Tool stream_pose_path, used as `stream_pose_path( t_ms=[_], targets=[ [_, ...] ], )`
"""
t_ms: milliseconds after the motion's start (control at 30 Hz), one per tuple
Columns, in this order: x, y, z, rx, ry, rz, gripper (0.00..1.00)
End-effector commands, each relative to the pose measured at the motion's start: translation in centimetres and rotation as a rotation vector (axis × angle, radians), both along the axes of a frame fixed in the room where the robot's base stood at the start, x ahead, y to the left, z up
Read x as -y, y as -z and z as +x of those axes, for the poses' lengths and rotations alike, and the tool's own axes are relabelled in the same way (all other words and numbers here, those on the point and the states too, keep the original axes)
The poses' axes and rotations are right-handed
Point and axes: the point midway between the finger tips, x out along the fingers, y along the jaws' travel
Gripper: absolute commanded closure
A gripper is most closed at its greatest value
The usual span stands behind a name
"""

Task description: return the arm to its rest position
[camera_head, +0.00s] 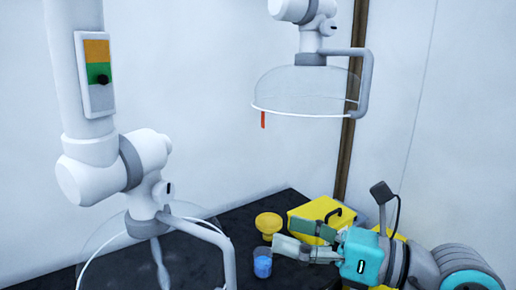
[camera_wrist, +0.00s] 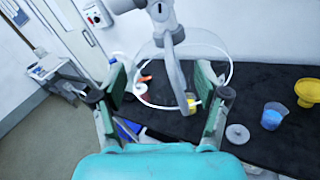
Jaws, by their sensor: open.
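My gripper (camera_head: 288,236) is at the lower right of the head view, with its teal body to the right and its fingers reaching left over the dark bench. In the wrist view my gripper (camera_wrist: 160,78) shows its two green-padded fingers spread wide with nothing held between them. A clear beaker with blue liquid (camera_head: 262,265) stands close to the fingertips in the head view; it also shows at the right in the wrist view (camera_wrist: 271,118). I cannot tell the exact gap between them.
The black bench (camera_head: 185,250) carries a yellow funnel-shaped piece (camera_head: 268,226) and a yellow box (camera_head: 310,212). A clear extraction hood (camera_head: 305,92) hangs above; another stands at left. The wrist view shows a grey disc (camera_wrist: 238,134) and a cart (camera_wrist: 55,70) beyond open floor.

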Motion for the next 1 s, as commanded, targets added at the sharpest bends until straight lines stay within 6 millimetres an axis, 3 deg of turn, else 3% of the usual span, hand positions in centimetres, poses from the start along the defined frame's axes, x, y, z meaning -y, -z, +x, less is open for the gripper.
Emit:
stream_pose_path(
  t_ms=[567, 1000],
  targets=[
    [-1.7, 3.3, -3.5, -0.103, -0.129, 0.186, 0.26],
    [-1.9, 7.4, -10.2, -0.354, -0.298, 0.625, 0.26]
  ],
)
